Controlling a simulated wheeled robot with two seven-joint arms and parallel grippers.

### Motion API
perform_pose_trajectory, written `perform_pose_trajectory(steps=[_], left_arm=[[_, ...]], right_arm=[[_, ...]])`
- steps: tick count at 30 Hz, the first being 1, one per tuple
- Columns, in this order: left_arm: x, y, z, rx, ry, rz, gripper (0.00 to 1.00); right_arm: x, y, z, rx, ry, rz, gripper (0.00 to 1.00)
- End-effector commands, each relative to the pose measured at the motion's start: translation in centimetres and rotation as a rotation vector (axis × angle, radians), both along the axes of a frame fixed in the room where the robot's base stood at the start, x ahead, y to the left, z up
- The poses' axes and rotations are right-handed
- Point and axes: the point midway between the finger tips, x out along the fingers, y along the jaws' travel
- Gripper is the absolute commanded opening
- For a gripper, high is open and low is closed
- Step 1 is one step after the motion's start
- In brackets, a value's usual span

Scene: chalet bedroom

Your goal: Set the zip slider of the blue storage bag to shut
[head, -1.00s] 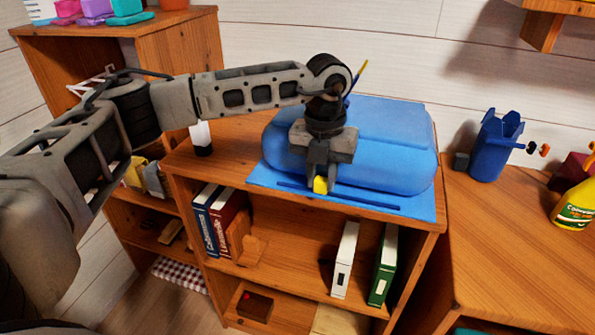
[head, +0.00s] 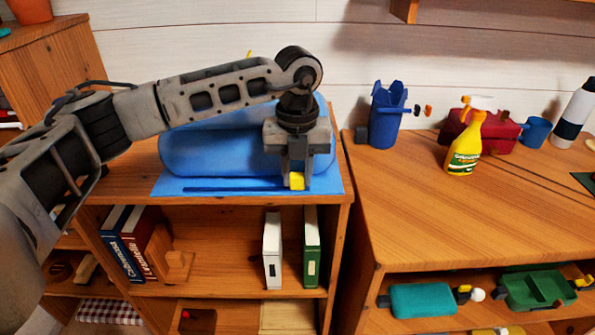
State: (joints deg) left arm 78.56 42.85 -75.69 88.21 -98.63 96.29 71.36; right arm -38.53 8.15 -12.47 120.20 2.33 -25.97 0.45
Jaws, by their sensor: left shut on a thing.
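The blue storage bag (head: 215,152) lies on a flat light-blue base (head: 330,184) on top of the wooden shelf unit. A darker blue zip strip (head: 235,189) runs along the front of the base. My left gripper (head: 297,178) points down in front of the bag, towards the strip's right end. It is shut on the yellow zip slider (head: 297,181), which shows between and below its fingers. My left arm and gripper cover part of the bag and the strip's right end. My right gripper is not in view.
Books (head: 130,243) and white and green binders stand on the shelf below. To the right, a wooden desk (head: 440,212) holds a blue bin (head: 386,117), a yellow spray bottle (head: 465,145), a red box and a white-and-black bottle (head: 573,112). The desk's front area is clear.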

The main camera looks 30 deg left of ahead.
Motion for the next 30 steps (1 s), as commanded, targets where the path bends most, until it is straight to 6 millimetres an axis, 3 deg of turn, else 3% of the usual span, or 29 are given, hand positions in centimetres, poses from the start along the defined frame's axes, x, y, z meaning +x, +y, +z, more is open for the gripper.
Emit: perform_pose_trajectory(steps=[1,2,4,13,17,20,30], left_arm=[[0.1,-0.3,0.1,-0.004,-0.005,-0.005,0.0],[0.1,-0.3,0.1,-0.005,-0.006,-0.006,0.28],[0.1,-0.3,0.1,-0.005,-0.005,-0.006,0.47],[0.1,-0.2,0.1,-0.003,-0.003,-0.005,0.47],[0.1,-0.2,1.1,-0.004,-0.005,-0.005,0.47],[0.1,-0.2,2.8,-0.004,-0.008,-0.005,0.47],[0.1,-0.2,11.0,-0.005,-0.008,-0.006,0.47]], right_arm=[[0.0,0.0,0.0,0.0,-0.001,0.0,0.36],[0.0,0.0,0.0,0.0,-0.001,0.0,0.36],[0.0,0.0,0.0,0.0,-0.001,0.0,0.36],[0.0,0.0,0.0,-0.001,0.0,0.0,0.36],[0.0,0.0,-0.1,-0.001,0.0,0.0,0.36],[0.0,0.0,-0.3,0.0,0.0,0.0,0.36],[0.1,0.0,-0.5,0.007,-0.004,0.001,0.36]])
